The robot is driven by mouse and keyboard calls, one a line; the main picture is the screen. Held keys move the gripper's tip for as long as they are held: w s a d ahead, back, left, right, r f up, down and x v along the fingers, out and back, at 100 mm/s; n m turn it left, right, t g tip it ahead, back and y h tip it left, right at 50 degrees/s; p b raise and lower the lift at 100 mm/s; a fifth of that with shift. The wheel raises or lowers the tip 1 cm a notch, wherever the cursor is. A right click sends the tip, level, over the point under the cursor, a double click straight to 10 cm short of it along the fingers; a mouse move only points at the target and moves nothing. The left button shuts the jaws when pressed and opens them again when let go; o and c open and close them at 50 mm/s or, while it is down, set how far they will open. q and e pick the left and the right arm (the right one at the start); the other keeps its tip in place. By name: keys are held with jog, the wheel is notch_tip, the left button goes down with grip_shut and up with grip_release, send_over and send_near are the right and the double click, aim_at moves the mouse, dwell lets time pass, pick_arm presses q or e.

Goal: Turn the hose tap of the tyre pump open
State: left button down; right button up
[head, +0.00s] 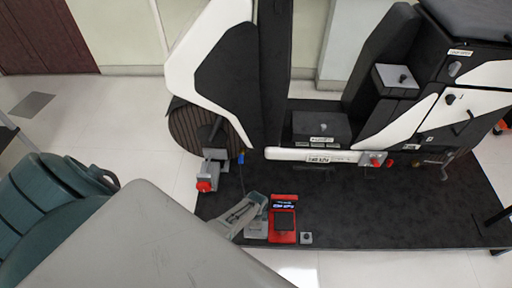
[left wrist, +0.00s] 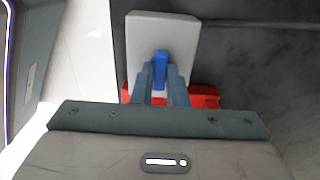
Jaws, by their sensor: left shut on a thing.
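The tyre pump (head: 283,222) is a red unit with a lit display and a dark top, standing on the dark mat. A light grey block (left wrist: 180,28) sits beside it; in the head view the block (head: 256,232) is partly covered by my gripper. A blue tap lever (left wrist: 161,58) stands out on the block, lined up with my fingers in the left wrist view. My left gripper (left wrist: 161,82) is shut on this lever, one finger on each side. In the head view the gripper (head: 252,204) hides the lever. My right gripper is not in view.
A grey fixture with a red knob (head: 204,185) is at the left, near a small blue part (head: 241,157). A small grey block (head: 306,238) lies right of the pump. The mat (head: 400,215) is clear further right.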

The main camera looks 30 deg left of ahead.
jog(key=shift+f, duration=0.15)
pick_arm(q)
jog(key=c, duration=1.4)
grip_release()
jog(key=shift+c, duration=0.2)
jog(key=shift+r, duration=0.1)
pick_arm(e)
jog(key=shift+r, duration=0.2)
